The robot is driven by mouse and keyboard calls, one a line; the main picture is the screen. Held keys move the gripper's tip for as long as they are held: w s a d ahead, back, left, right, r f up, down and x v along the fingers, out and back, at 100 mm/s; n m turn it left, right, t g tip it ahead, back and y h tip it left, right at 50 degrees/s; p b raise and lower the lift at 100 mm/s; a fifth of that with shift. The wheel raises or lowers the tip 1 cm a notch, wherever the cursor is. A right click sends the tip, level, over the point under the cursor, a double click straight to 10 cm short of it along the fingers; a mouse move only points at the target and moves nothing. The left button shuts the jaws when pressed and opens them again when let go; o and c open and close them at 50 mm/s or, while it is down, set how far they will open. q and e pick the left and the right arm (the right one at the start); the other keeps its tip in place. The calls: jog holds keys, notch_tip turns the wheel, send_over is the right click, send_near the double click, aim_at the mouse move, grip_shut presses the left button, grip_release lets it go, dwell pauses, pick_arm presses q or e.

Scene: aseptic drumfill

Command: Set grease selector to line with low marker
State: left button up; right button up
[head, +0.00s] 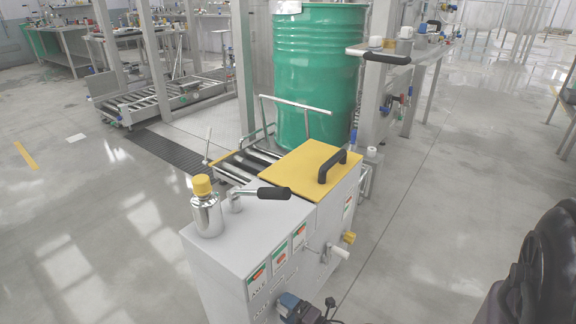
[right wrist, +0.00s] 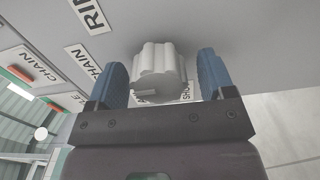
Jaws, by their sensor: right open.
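The grease selector appears to be the pale fluted knob (right wrist: 158,70) on the underside-lit grey panel in the right wrist view. My right gripper (right wrist: 160,85) has its two blue fingers open, one on each side of the knob, with narrow gaps showing. The knob is not gripped. Labels sit around it, including "CHAIN" (right wrist: 88,68); another label is partly hidden behind the knob. I cannot make out the low marker or where the knob points. My left gripper is not in view.
The grey cabinet (head: 236,243) carries a yellow-capped metal bottle (head: 206,212), a black-handled lever (head: 272,194) and a yellow lid (head: 299,166). A white handle (head: 339,252) and yellow knob (head: 349,238) stick out of its side. A green drum (head: 318,75) stands behind.

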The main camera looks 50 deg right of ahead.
jog(key=shift+s, duration=0.3)
pick_arm(q)
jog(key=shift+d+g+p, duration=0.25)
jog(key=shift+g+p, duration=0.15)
jog(key=shift+p, duration=0.5)
pick_arm(e)
jog(key=s, duration=1)
jog(key=shift+d, duration=0.4)
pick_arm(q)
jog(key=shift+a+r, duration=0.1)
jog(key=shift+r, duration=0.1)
pick_arm(e)
jog(key=shift+r, duration=0.1)
